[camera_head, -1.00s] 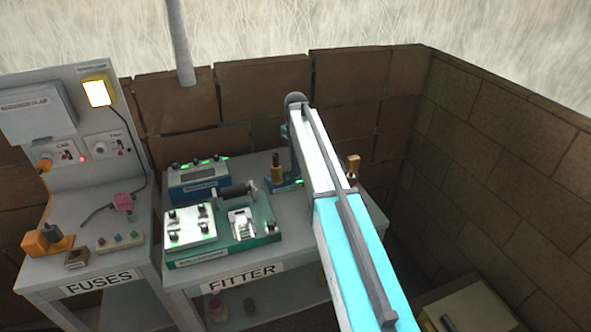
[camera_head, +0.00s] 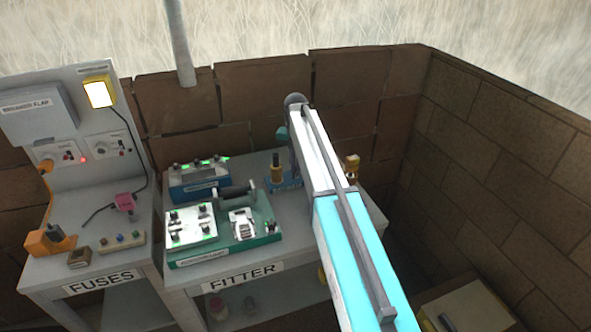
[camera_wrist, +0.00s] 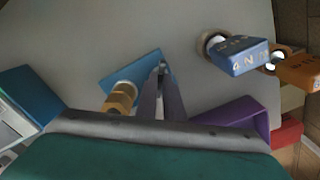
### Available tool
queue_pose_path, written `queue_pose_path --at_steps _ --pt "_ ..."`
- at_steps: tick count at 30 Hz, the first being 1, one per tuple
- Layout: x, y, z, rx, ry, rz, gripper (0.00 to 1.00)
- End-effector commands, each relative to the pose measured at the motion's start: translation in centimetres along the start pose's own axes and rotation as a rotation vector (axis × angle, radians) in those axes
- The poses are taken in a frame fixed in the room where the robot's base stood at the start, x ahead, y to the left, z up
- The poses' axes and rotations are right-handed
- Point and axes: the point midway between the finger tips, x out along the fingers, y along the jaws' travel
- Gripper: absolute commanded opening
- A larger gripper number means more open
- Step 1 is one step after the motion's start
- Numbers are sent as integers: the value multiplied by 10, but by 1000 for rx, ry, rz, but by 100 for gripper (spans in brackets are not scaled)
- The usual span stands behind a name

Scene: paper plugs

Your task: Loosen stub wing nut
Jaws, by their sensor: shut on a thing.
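A small blue base (camera_head: 285,184) with a brass stub (camera_head: 277,172) stands at the back of the FITTER bench, just left of my arm. In the wrist view the blue base (camera_wrist: 130,68) and brass stub (camera_wrist: 121,98) lie left of my fingers. My gripper (camera_wrist: 162,70) reaches over the blue base with its two fingers close together. It is shut on a small part there, which I take as the stub wing nut; the fingers hide it almost wholly. My arm hides the gripper in the head view.
A green fixture (camera_head: 225,250) and a blue box (camera_head: 198,178) fill the bench's left side. A lettered blue block (camera_wrist: 238,55), an orange block (camera_wrist: 300,70) and a purple part (camera_wrist: 235,118) lie to the right in the wrist view. A brick wall (camera_head: 500,160) bounds the right.

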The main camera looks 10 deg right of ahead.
Motion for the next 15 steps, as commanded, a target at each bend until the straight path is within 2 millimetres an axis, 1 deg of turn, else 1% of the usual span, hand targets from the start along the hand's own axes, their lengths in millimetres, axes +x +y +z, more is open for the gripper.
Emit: queue_pose_path --at_steps 9,15 --pt "-1 0 0 -206 0 0 0" --pt "0 0 0 -311 0 0 0"
